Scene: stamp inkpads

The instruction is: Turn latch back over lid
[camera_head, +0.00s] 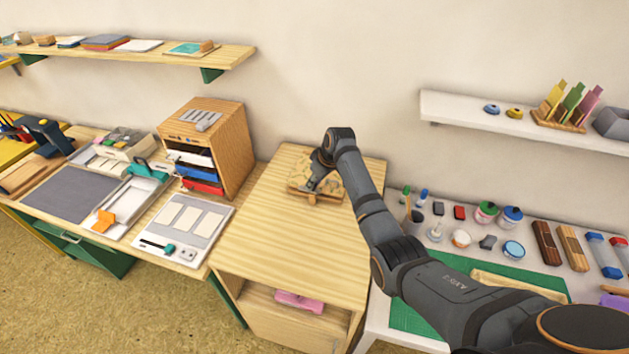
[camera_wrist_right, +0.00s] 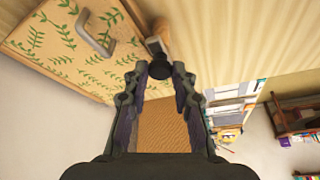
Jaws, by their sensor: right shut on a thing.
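A wooden box with a green leaf pattern (camera_wrist_right: 75,42) stands at the back of the cabinet top. In the head view the box (camera_head: 300,186) is partly hidden by my right gripper (camera_head: 315,186). A grey metal handle (camera_wrist_right: 95,33) sits on the patterned lid. In the wrist view my right gripper (camera_wrist_right: 160,72) is at the box's edge, shut on the latch, whose dark round end (camera_wrist_right: 153,69) shows between the fingertips. I cannot tell the latch's exact angle. My left gripper is not in view.
The light wood cabinet top (camera_head: 290,240) is clear in front of the box. A wooden drawer unit (camera_head: 225,140) stands to the left. On the right, a white table (camera_head: 375,335) holds a green mat (camera_head: 405,318), jars and blocks. A white shelf (camera_head: 470,110) hangs above it.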

